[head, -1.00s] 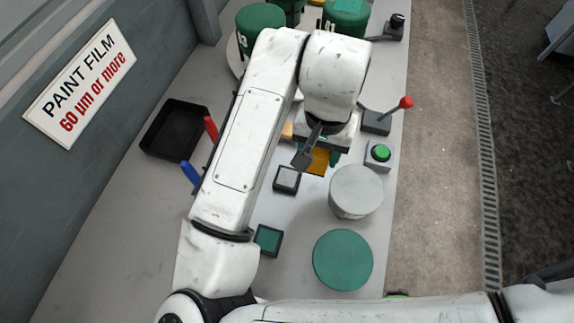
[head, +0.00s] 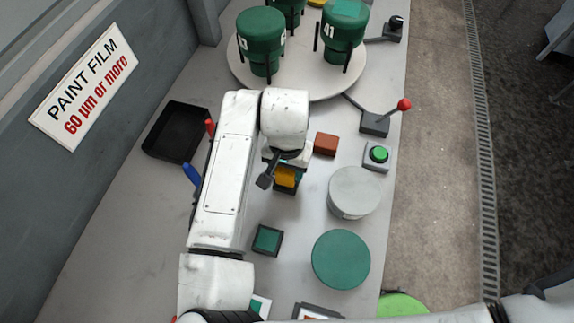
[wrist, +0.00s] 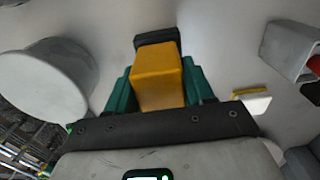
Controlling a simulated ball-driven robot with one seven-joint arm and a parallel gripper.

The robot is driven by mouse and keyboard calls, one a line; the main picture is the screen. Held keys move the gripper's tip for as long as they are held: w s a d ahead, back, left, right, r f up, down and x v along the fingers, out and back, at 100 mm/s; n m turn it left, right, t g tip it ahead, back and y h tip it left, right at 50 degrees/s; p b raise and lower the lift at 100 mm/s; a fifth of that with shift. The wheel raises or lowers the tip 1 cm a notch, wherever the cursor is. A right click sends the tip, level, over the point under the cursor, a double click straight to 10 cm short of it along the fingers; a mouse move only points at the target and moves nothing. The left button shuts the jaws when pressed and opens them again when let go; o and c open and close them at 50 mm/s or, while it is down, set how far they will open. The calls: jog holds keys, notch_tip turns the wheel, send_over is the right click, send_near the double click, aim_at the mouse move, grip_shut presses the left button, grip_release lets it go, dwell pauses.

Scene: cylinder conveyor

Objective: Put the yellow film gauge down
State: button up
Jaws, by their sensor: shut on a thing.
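The yellow film gauge (head: 286,176) is an orange-yellow block. In the wrist view the gauge (wrist: 157,75) stands between the two green fingers of my gripper (wrist: 158,92), which is shut on it. In the head view my gripper (head: 284,181) is at the middle of the bench, partly hidden by my wrist. A dark-framed square pad (wrist: 157,35) shows just past the gauge's far end and is mostly hidden by it. I cannot tell whether the gauge touches the pad or hangs above it.
A green-topped square pad (head: 267,240), a pale grey cylinder (head: 353,192) and a green disc (head: 340,259) lie nearer. A red-brown block (head: 326,144), green button box (head: 377,156) and red-knobbed lever (head: 376,122) are right. A black tray (head: 175,132) is left; a turntable (head: 310,86) is behind.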

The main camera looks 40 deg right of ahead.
jog(key=shift+f, duration=0.15)
jog(key=o, duration=0.9)
jog(key=shift+o, duration=0.2)
notch_tip(320, 180, up, 12)
jog(key=b, duration=0.1)
jog(key=shift+r, duration=0.2)
jog(key=shift+f, duration=0.1)
